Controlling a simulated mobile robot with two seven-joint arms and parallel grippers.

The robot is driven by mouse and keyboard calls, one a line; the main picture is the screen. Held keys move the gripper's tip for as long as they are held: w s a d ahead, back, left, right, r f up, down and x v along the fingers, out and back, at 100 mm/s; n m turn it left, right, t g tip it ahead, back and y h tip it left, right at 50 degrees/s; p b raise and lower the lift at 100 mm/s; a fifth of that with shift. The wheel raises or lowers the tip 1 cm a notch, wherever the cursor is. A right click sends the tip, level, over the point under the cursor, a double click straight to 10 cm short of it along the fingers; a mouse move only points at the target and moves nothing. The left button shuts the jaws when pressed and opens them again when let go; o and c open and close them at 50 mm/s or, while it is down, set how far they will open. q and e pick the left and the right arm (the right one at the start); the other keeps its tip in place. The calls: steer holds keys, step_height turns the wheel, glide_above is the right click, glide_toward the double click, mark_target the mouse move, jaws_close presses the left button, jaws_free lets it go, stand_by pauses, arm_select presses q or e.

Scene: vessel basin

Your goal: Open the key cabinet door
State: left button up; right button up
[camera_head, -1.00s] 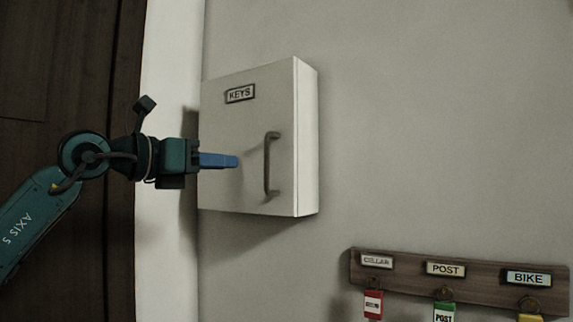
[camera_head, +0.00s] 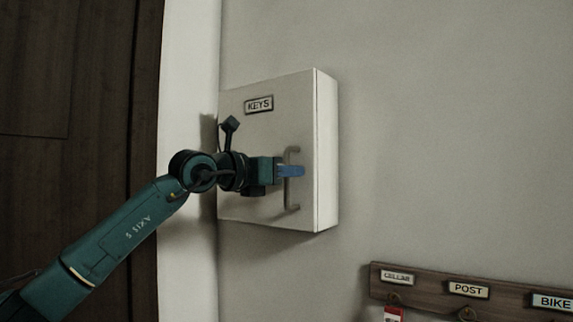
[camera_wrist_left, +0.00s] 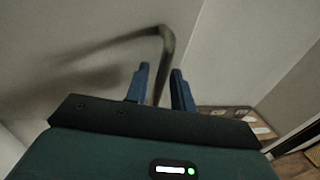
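The key cabinet (camera_head: 270,135) is a white box on the wall with a KEYS label on its door. The door is shut. A grey bar handle (camera_head: 292,205) stands upright near the door's right edge. My left gripper (camera_head: 298,171) reaches the handle from the left, its blue fingers overlapping the handle's middle. In the left wrist view the two blue fingers (camera_wrist_left: 158,88) are apart, with the handle (camera_wrist_left: 164,50) running down between them. A gap shows beside the bar, so I see no grip on it. My right gripper is not in view.
A dark wooden key rack (camera_head: 480,290) with labelled hooks hangs at the lower right; a red key tag (camera_head: 393,314) hangs from it. A dark wooden door (camera_head: 70,100) and pale frame are at the left. The wall right of the cabinet is bare.

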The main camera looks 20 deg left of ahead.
arm_select(q)
steer(key=shift+w, duration=0.15)
steer(key=shift+c, duration=0.3)
jaws_close()
